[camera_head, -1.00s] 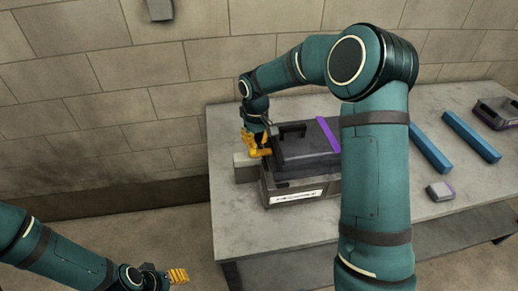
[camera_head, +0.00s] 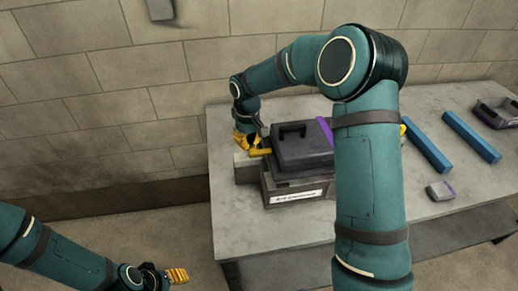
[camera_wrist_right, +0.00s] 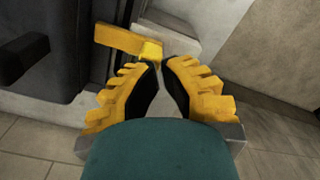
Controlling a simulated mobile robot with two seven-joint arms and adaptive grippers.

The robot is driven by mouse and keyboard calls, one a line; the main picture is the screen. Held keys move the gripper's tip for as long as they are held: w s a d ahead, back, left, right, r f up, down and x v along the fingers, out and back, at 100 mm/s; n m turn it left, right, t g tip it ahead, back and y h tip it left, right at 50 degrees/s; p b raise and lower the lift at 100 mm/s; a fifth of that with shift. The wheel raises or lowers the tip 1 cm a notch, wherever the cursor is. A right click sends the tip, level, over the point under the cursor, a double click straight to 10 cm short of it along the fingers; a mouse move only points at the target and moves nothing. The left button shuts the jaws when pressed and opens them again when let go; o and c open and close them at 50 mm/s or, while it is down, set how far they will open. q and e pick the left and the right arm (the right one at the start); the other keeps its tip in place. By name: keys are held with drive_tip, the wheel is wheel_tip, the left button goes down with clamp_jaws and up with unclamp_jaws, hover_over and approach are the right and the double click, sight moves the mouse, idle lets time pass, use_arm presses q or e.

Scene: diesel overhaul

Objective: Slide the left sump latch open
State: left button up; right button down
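The sump box (camera_head: 268,190) stands on the bench with a dark, handled cover (camera_head: 305,150) on top and a white label on its front. The left latch is a yellow bar (camera_head: 261,152) at the box's left side; it also shows in the right wrist view (camera_wrist_right: 125,38), with a brighter end at its right. My right gripper (camera_head: 246,141) is beside the latch. In the wrist view its fingertips (camera_wrist_right: 161,64) are nearly together, just short of the bright end, with nothing visible between them. My left gripper (camera_head: 177,275) is low, away from the bench, its finger gap unclear.
A purple strip (camera_head: 325,131) lies at the cover's right, partly behind my right arm. Two blue bars (camera_head: 428,148) (camera_head: 472,137), a small grey block (camera_head: 440,191) and a dark tray (camera_head: 497,113) are on the bench's right. The bench's front left (camera_head: 235,225) is clear.

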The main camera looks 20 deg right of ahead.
drive_tip(key=shift+a, duration=0.15)
drive_tip(key=shift+w+a, duration=0.3)
drive_tip(key=shift+a, duration=0.7)
drive_tip(key=shift+w+a, duration=0.25)
drive_tip(key=shift+a, duration=0.75)
drive_tip(key=shift+a, duration=0.15)
drive_tip(key=shift+w+a+p, duration=0.2)
drive_tip(key=shift+w+a, duration=0.1)
drive_tip(key=shift+a, duration=0.7)
drive_tip(key=shift+w+a+p, duration=0.15)
drive_tip(key=shift+w+a, duration=0.1)
drive_tip(key=shift+a, duration=0.75)
drive_tip(key=shift+a, duration=0.1)
drive_tip(key=shift+w+a+p, duration=0.2)
drive_tip(key=shift+w+a, duration=0.1)
drive_tip(key=shift+a, duration=0.7)
drive_tip(key=shift+w+a+p, duration=0.15)
drive_tip(key=shift+w+a, duration=0.1)
drive_tip(key=shift+a, duration=0.75)
drive_tip(key=shift+d, duration=0.1)
